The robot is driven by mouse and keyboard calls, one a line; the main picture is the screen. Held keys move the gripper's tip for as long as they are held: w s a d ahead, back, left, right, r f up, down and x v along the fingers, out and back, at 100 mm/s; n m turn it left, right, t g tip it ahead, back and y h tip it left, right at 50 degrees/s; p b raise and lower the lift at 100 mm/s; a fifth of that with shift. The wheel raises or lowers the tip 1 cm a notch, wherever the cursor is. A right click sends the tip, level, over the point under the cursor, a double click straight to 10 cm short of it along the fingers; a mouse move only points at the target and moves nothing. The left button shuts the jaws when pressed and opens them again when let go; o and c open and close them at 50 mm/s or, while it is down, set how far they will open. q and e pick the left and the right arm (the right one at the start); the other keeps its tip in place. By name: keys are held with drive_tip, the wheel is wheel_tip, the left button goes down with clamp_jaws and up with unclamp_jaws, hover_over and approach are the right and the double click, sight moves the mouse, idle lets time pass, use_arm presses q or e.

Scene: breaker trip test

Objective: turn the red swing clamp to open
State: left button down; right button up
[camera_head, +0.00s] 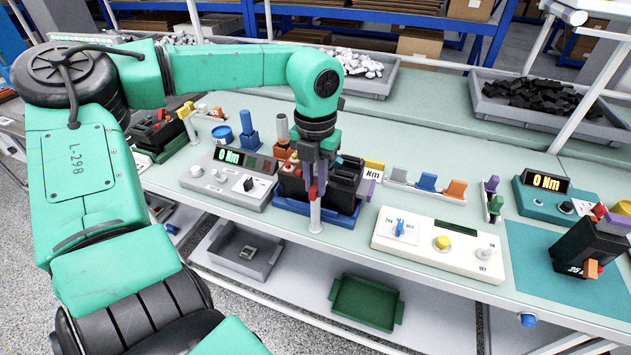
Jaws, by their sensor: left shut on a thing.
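My left gripper (318,166) points straight down over the blue-based fixture in the middle of the bench. It is shut on the red swing clamp (312,191), of which only a small red part shows below the fingers. The clamp is at the top of a pale post (315,217) at the front of the fixture. A black breaker block (345,183) sits in the blue fixture (345,218) just behind the gripper. The gripper hides part of the clamp and the breaker, so the clamp's exact angle cannot be told. My right gripper is not in view.
A grey meter box (222,180) stands left of the fixture and a white control panel (440,243) right of it. A second black breaker (588,250) is on the teal mat at the right. Colored holders (427,183) stand behind the panel.

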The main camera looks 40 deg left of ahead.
use_arm(q)
drive_tip(key=m+b, duration=0.1)
drive_tip(key=m, duration=0.2)
drive_tip(key=shift+b, duration=0.35)
drive_tip(key=m, duration=0.4)
drive_tip(key=shift+b, duration=0.4)
drive_tip(key=m, duration=0.5)
drive_tip(key=shift+r, duration=0.1)
drive_tip(key=m, duration=0.5)
drive_tip(key=shift+w, duration=0.1)
drive_tip(key=shift+m, duration=0.3)
drive_tip(key=c, duration=0.8)
unclamp_jaws()
